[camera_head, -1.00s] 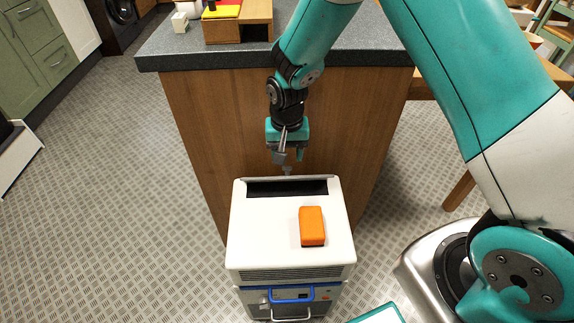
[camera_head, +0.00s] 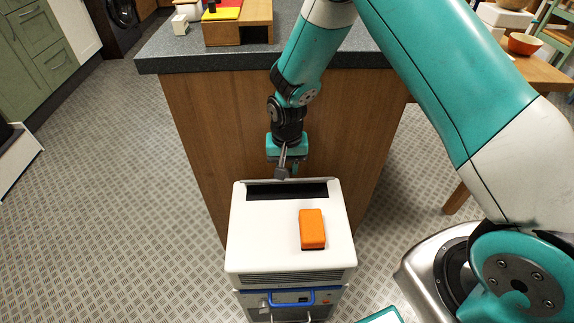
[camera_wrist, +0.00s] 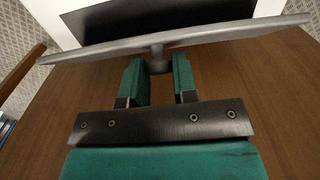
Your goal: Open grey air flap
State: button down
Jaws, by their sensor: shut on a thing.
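The grey air flap (camera_wrist: 215,34) shows in the wrist view as a long thin bar, seen nearly edge-on, with a short stem and round knob (camera_wrist: 157,64) facing me. My gripper (camera_wrist: 158,78) has its two green fingers around the knob. In the head view my gripper (camera_head: 282,174) points down at the rear edge of the white appliance (camera_head: 262,232). The flap's thin edge (camera_head: 312,181) runs along the back of a dark slot (camera_head: 300,190) in the top. The dark opening is uncovered. The knob is hidden there by the gripper.
An orange block (camera_head: 312,228) lies on the appliance top, right of centre. A wooden counter (camera_head: 340,125) with a dark worktop stands close behind the gripper. A blue handle (camera_head: 290,298) is on the appliance front. Patterned floor (camera_head: 130,160) is free at left.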

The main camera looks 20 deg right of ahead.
jog(key=shift+w+d+r+g+p, duration=0.15)
jog(key=shift+w+g+p, duration=0.2)
jog(key=shift+g+p, duration=0.2)
jog(key=shift+w+g, duration=0.1)
jog(key=shift+g, duration=0.15)
jog(key=c, duration=0.9)
grip_release()
jog(key=shift+c, duration=0.2)
notch_tip(320, 180, up, 20)
jog(key=p, duration=0.2)
jog(key=shift+p, duration=0.3)
